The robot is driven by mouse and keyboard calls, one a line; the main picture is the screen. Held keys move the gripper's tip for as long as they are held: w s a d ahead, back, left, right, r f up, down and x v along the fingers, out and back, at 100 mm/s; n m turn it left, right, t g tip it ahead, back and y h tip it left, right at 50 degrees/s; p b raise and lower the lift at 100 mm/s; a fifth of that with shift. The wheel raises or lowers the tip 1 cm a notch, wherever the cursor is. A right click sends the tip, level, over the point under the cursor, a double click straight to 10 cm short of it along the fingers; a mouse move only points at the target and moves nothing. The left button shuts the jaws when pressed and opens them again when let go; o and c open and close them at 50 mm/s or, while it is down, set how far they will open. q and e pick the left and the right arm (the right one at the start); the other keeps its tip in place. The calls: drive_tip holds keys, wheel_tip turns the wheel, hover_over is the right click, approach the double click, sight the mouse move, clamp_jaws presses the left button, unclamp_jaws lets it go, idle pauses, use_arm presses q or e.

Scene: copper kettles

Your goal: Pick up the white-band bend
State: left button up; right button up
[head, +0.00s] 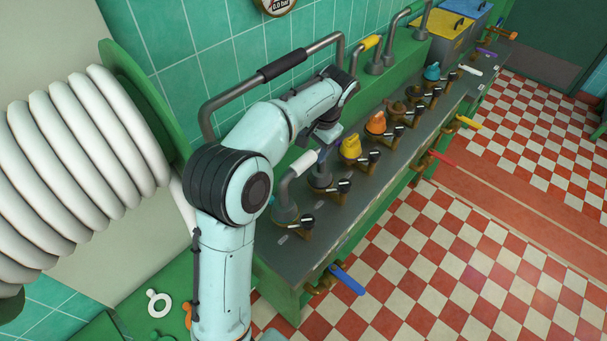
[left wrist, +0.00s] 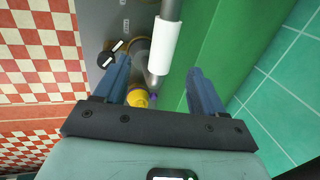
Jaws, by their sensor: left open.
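The white-band bend is a grey bent pipe (head: 284,193) with a white sleeve (head: 302,162). It rises from a round foot at the near end of the dark bench and leans toward my left gripper. My left gripper (head: 322,156) is open, pointing down over the bench at the bend's far end. In the left wrist view the white sleeve (left wrist: 164,48) and grey pipe show between and beyond the two blue fingers (left wrist: 158,68). I cannot tell whether a finger touches it. The bend's far end is partly hidden by the gripper in the head view. My right gripper is not in view.
Yellow (head: 351,147), orange (head: 376,123) and teal (head: 432,72) caps stand along the bench (head: 290,257). A black-band pipe (head: 285,65) and a yellow-band pipe (head: 370,43) stand behind. Black-handled valves line the front, and coloured levers stick out over the checkered floor.

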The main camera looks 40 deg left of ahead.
sight(304, 160)
use_arm(q)
drive_tip(key=x, duration=0.4)
drive_tip(key=shift+s+f, duration=0.2)
drive_tip(key=shift+s, duration=0.05)
drive_tip(key=shift+w+a+f, duration=0.15)
drive_tip(key=shift+a+f, duration=0.1)
drive_tip(key=shift+f, duration=0.2)
drive_tip(key=x, duration=0.4)
drive_tip(key=shift+w+a+f, duration=0.1)
drive_tip(key=shift+a+f, duration=0.2)
drive_tip(key=shift+r, duration=0.1)
drive_tip(key=c, duration=1.2)
